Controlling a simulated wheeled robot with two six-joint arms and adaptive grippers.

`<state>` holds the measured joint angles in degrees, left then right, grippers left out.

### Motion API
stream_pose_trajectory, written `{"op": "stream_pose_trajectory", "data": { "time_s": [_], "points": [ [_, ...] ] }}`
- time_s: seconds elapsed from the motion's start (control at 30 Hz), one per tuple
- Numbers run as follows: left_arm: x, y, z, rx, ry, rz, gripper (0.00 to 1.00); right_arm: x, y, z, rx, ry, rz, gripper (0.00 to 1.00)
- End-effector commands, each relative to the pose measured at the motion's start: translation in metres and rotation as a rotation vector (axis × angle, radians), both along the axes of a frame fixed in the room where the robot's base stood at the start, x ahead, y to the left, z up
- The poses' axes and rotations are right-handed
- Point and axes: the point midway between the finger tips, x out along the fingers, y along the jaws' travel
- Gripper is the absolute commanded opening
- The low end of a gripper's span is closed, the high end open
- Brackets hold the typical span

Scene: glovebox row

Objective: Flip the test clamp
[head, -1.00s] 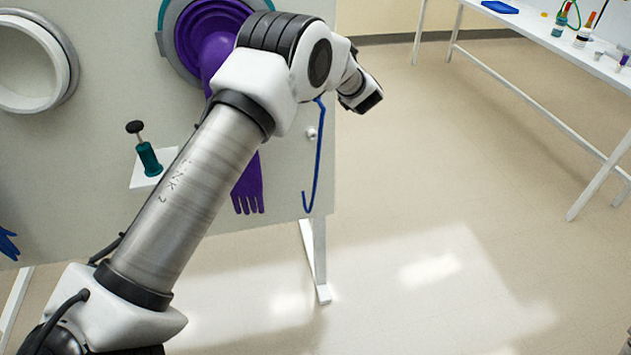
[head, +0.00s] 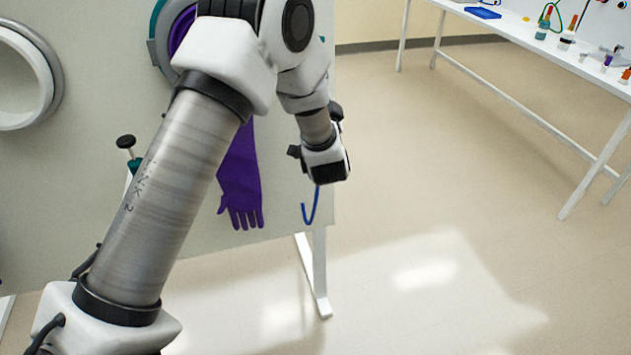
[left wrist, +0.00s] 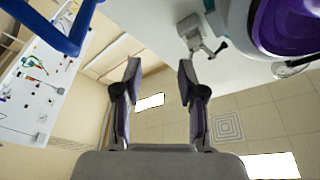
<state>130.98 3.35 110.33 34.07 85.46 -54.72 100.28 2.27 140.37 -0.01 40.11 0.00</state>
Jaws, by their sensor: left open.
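My left gripper (left wrist: 158,75) is open, with nothing between its fingers in the left wrist view. In the head view, the end of my left arm hangs in front of the panel's right edge, and its fingertips cannot be made out. A grey fitting with a small dark-tipped lever (left wrist: 199,36) shows just beyond the fingertips in the left wrist view, apart from them. A teal fixture (head: 134,165) with a black knob is on the panel, partly hidden behind my arm. I cannot tell for certain which is the test clamp. My right gripper is out of view.
A blue hook (head: 310,212) hangs by the panel (head: 90,225) edge, close to my gripper; blue tubing (left wrist: 72,38) crosses the wrist view. A purple glove (head: 240,180) hangs from a port. A white bench (head: 535,50) with labware stands right. The floor between is clear.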

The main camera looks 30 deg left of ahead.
Motion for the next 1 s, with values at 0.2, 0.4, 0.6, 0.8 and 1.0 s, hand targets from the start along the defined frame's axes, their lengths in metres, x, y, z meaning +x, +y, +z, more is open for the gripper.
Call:
{"op": "stream_pose_trajectory", "data": {
  "time_s": [0.2,0.4,0.6,0.8,1.0],
  "points": [
    [-0.007,-0.009,-0.05,-0.035,0.119,-0.048,0.4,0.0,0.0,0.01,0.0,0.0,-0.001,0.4],
    [-0.02,-0.017,-0.096,-0.079,0.228,-0.09,0.4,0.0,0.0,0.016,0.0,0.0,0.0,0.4],
    [-0.037,-0.026,-0.139,-0.141,0.333,-0.134,0.4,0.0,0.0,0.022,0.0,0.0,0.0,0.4],
    [-0.057,-0.036,-0.177,-0.202,0.431,-0.17,0.4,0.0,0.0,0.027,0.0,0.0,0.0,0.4],
    [-0.069,-0.041,-0.196,-0.236,0.479,-0.185,0.4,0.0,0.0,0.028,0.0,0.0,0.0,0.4]
  ]
}}
